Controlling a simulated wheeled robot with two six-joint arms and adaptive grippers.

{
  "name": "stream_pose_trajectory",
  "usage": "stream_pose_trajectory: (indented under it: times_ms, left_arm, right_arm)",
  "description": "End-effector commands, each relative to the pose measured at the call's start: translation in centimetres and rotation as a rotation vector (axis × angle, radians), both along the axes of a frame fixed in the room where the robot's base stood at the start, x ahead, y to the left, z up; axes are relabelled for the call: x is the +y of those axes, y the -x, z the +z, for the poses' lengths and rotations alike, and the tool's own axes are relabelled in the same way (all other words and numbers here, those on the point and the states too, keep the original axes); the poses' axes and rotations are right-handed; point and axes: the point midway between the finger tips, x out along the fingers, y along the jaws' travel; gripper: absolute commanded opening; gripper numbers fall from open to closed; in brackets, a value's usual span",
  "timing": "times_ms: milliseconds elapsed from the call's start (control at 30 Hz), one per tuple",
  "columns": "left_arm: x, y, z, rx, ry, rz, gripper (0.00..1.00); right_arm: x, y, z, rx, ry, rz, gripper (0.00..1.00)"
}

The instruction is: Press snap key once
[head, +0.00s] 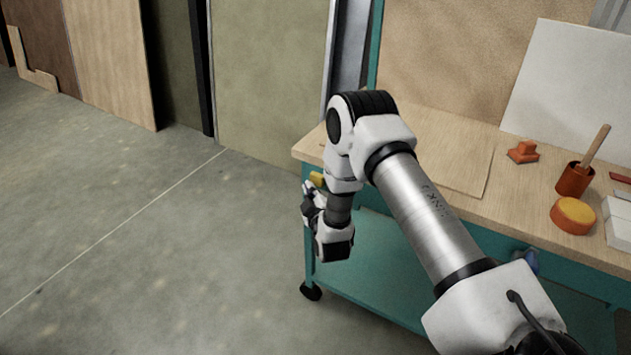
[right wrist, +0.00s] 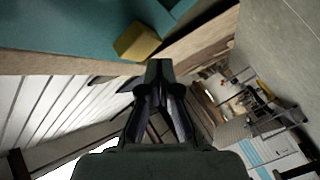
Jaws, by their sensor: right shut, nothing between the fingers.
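A small yellow block (head: 317,179) shows at the left front corner of the workbench, partly beside my right arm. It also shows in the right wrist view (right wrist: 137,41), against a teal surface and just beyond the fingertips, a little to their left. I cannot tell whether it is the snap key; no marking is readable. My right gripper (head: 307,193) is at the bench's left front corner, close to the block. In the right wrist view its fingers (right wrist: 159,68) are together and empty. They appear apart from the block. My left gripper is not in view.
A white panel (head: 572,82) leans behind. The concrete floor (head: 130,240) to the left is clear.

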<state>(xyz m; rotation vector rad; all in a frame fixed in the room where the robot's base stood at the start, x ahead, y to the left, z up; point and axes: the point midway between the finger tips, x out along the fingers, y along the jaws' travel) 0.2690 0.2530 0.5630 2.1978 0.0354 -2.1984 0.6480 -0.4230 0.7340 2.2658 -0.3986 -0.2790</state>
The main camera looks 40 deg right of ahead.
Motion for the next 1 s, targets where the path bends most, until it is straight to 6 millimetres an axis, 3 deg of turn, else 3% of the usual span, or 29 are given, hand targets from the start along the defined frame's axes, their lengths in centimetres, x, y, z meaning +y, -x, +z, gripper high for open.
stream_pose_trajectory:
  times_ms: [1000]
  left_arm:
    - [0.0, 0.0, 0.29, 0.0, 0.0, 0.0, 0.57]
  right_arm:
    - [-0.9, -0.36, 0.03, 0.0, 0.0, 0.0, 0.0]
